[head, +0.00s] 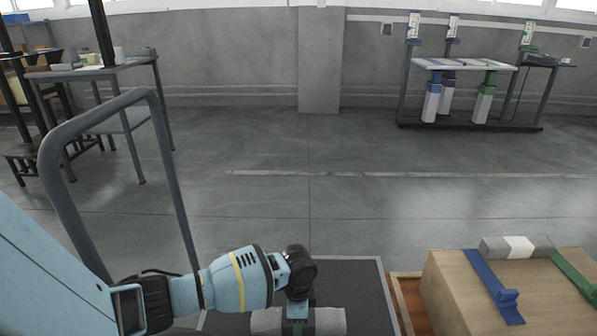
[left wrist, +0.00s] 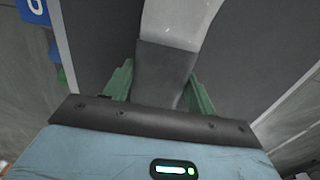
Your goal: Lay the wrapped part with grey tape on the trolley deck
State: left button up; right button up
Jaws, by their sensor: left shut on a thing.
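The wrapped part with grey tape (head: 328,321) is a pale grey roll low in the head view, over the dark trolley deck (head: 348,280). My left gripper (head: 298,326) comes down on its middle from above. In the left wrist view, the green fingers of my left gripper (left wrist: 160,92) are on both sides of the dark grey tape band (left wrist: 165,65), shut on it. The pale wrap (left wrist: 175,20) extends beyond the band over the dark deck. I cannot tell whether the part touches the deck. My right gripper is not in view.
A grey tubular handle (head: 60,165) rises at left. Open floor lies beyond.

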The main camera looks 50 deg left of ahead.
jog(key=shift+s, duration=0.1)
pick_arm(q)
jog(key=o, duration=1.4)
jog(key=shift+f, duration=0.1)
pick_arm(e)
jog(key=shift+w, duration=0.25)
pick_arm(q)
notch_tip(320, 180, up, 12)
jog(key=p, duration=0.5)
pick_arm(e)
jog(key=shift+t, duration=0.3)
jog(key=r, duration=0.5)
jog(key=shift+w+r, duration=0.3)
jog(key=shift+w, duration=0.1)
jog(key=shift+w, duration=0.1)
